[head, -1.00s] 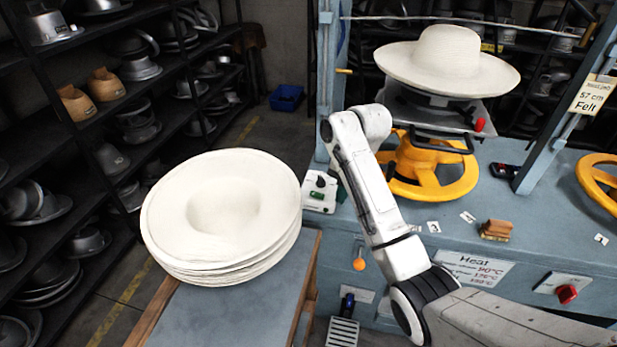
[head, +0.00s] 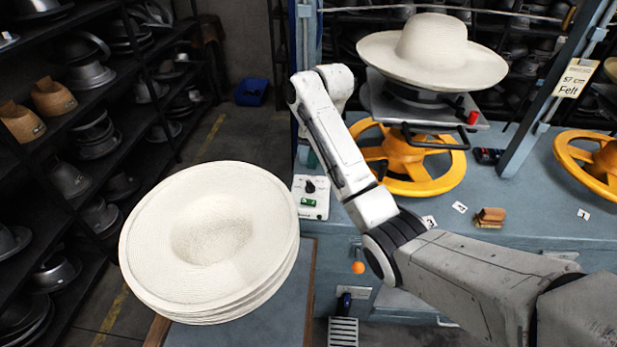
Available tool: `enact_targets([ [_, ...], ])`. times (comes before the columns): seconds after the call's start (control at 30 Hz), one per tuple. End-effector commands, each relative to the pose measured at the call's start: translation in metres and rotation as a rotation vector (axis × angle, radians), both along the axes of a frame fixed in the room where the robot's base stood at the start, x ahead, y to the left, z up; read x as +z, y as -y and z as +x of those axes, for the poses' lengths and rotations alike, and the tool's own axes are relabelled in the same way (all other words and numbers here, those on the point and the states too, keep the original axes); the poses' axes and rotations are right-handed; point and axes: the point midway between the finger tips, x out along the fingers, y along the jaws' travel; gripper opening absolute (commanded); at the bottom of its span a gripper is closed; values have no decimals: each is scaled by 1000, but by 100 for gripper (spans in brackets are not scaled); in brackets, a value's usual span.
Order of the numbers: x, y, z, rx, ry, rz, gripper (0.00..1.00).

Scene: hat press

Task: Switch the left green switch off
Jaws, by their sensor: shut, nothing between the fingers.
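A small white control box (head: 300,208) stands at the left end of the blue press table, just right of the stack of hats. The green switch (head: 308,202) sits on its front, with a black knob (head: 310,186) above it. The switch's on or off position is too small to tell. My white arm reaches up from the lower right and bends just above and right of the box. My gripper does not show; it seems hidden behind the arm or out of frame.
A stack of white hats (head: 212,235) lies left of the box. A white hat (head: 430,55) sits on the press above a yellow wheel (head: 415,170). A wooden block (head: 490,217) lies on the table (head: 540,215). Dark shelves of metal moulds stand at the far left.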

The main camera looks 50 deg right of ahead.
Motion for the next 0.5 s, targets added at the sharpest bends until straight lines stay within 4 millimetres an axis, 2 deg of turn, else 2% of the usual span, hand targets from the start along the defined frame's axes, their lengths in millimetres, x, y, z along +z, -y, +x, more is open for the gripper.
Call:
enact_targets([
  [0.37,-56,-6,6,1,-5,2,0],
  [0.5,-83,-9,9,0,-5,2,0],
])
